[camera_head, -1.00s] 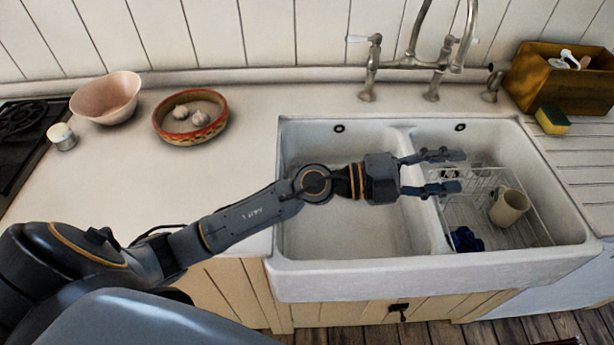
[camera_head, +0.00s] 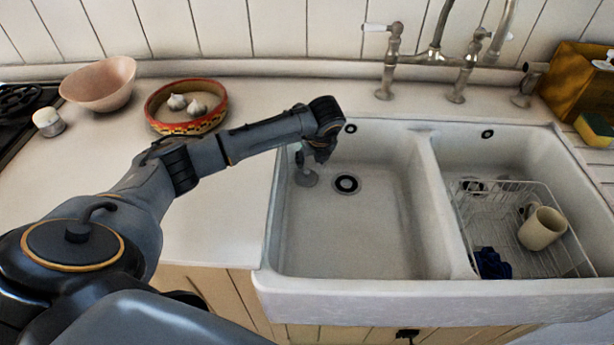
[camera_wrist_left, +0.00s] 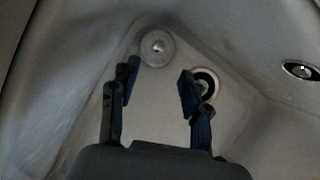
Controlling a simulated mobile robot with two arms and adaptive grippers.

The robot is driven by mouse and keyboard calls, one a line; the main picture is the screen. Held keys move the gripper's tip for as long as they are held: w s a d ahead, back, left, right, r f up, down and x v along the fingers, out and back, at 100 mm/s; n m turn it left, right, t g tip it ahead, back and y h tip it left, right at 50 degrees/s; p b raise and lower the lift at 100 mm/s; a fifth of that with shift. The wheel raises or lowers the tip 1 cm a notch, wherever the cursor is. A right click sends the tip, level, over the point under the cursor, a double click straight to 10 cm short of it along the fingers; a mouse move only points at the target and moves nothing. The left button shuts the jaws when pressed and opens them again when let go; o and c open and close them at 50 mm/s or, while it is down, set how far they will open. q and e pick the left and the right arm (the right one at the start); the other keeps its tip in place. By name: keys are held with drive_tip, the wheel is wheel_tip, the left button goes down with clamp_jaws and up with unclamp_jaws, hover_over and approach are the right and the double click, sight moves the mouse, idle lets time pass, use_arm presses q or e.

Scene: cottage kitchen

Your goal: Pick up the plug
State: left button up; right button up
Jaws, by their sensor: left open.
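The plug looks like a round grey disc (camera_head: 307,179) with a small centre fitting, low in the left basin of the white sink near its left wall. It also shows in the left wrist view (camera_wrist_left: 157,46), just beyond my fingertips. My left gripper (camera_wrist_left: 158,80) is open and empty, with its dark fingers spread and pointing toward the disc. In the head view my left gripper (camera_head: 314,154) hangs down inside the left basin, mostly hidden by its own wrist. It appears apart from the plug. My right gripper is not in view.
The basin's drain (camera_head: 346,184) lies right of the plug, and the overflow hole (camera_head: 351,128) is in the back wall. The basin divider (camera_head: 445,200) bounds the right side. A wire rack (camera_head: 525,200) with a mug (camera_head: 542,229) stands in the right basin. A bowl with garlic (camera_head: 187,125) sits on the counter.

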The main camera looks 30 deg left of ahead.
sight(307, 171)
use_arm(q)
drive_tip(key=x, duration=0.3)
drive_tip(key=shift+f, duration=0.2)
drive_tip(key=shift+a+p+x, duration=0.15)
drive_tip(key=shift+p+x, duration=0.1)
drive_tip(key=shift+x, duration=1.1)
drive_tip(key=shift+a+p+x, duration=0.1)
drive_tip(key=shift+p+x, duration=0.1)
drive_tip(key=shift+x, duration=1.15)
drive_tip(key=shift+r, duration=0.1)
drive_tip(key=shift+c, duration=0.4)
clamp_jaws()
